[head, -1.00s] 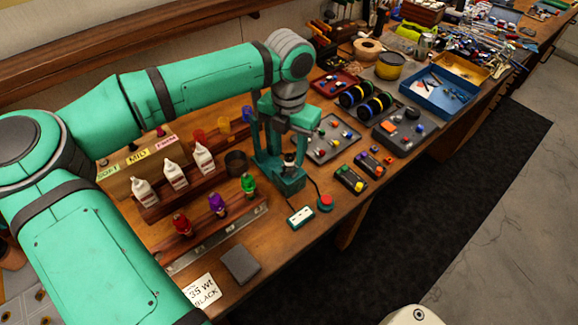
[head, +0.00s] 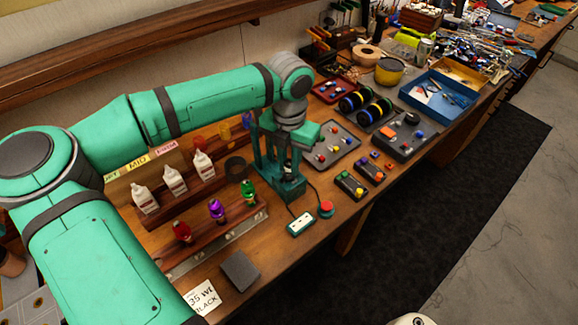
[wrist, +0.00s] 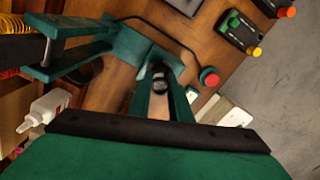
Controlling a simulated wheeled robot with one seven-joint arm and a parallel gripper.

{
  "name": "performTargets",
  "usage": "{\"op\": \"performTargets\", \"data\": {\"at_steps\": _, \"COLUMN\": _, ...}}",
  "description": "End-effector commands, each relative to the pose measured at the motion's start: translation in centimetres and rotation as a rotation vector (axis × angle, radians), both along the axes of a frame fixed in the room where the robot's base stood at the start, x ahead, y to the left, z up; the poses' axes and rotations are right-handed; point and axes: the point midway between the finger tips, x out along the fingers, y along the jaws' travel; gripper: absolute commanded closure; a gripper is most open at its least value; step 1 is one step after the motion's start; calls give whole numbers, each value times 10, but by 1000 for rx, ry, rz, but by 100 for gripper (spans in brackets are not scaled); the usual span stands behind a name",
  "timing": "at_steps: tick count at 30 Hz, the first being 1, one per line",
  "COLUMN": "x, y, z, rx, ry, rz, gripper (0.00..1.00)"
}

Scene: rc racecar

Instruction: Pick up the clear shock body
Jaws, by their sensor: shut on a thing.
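The shock body (wrist: 160,78) shows in the wrist view as a small, short upright cylinder with a dark band and a pale top. Its clear wall is hard to make out. My gripper (wrist: 160,88) is shut on it, one green finger on each side. In the head view my gripper (head: 288,165) reaches down at the green bench stand (head: 289,190), and the shock body is mostly hidden there. The stand's base is close below and around the fingers, and I cannot tell whether the shock body touches it.
White bottles (head: 174,180) and small coloured bottles (head: 217,211) stand on wooden racks to the left. A red button (head: 326,208) and a white-topped box (head: 301,224) lie close in front. Trays of parts (head: 331,145) lie behind to the right.

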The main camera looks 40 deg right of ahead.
Motion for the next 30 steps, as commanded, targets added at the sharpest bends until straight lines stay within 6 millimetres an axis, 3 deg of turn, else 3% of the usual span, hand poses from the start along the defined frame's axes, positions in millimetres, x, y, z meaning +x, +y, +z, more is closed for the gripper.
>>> {"op": "performTargets", "data": {"at_steps": 9, "x": -1, "y": 1, "z": 33, "rx": -1, "ry": -3, "rz": 0, "gripper": 100}}
{"op": "performTargets", "data": {"at_steps": 18, "x": -45, "y": 29, "z": 94, "rx": 0, "ry": -4, "rz": -3, "gripper": 100}}
{"op": "performTargets", "data": {"at_steps": 24, "x": -85, "y": 53, "z": 111, "rx": 1, "ry": -3, "rz": -4, "gripper": 100}}
{"op": "performTargets", "data": {"at_steps": 30, "x": -108, "y": 68, "z": 123, "rx": 1, "ry": -2, "rz": -1, "gripper": 100}}
